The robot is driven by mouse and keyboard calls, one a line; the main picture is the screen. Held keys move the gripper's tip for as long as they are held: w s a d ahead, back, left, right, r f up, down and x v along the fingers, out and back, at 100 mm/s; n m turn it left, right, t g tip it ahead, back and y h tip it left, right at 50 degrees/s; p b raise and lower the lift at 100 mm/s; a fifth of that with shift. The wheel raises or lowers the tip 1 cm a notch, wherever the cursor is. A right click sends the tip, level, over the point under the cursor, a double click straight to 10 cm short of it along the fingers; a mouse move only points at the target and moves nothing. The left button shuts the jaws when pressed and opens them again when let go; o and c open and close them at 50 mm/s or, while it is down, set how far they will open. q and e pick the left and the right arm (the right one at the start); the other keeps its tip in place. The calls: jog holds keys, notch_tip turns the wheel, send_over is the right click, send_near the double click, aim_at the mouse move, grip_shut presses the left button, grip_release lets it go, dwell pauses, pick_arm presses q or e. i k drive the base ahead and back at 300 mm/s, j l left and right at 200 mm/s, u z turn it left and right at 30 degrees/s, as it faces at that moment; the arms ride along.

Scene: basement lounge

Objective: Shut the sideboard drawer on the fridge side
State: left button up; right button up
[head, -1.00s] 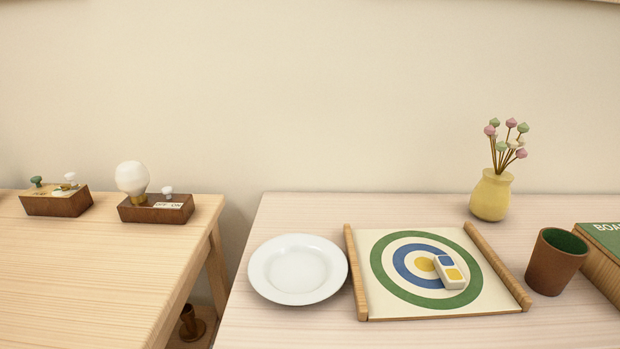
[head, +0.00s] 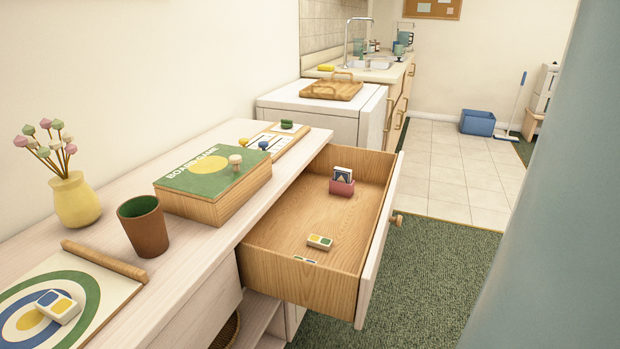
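The sideboard (head: 215,262) runs along the wall at the left of the head view. Its far drawer (head: 284,224), on the side toward the white fridge (head: 308,122), is pulled well out. The drawer's white front (head: 378,240) has a round wooden knob (head: 396,220). Inside the drawer are a small pink holder with cards (head: 341,186), a white block with green and yellow patches (head: 320,242) and a flat piece by the near wall. Neither of my grippers is in view.
A board game box (head: 213,182), a brown cup (head: 144,228), a yellow vase (head: 74,200) and a target mat stand on the sideboard top. A wooden tray (head: 332,88) lies on the fridge. Green carpet (head: 430,285) is clear beside the drawer. A blue-grey surface fills the right edge.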

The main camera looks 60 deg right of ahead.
aim_at(340, 285)
jog(key=z, duration=0.45)
jog(key=l+z, duration=0.15)
jog(key=z, duration=0.25)
jog(key=l+z, duration=0.1)
jog(key=z, duration=0.35)
jog(key=l+z, duration=0.1)
jog(key=z, duration=0.35)
jog(key=l+z, duration=0.1)
jog(key=z, duration=0.3)
jog(key=k, duration=0.05)
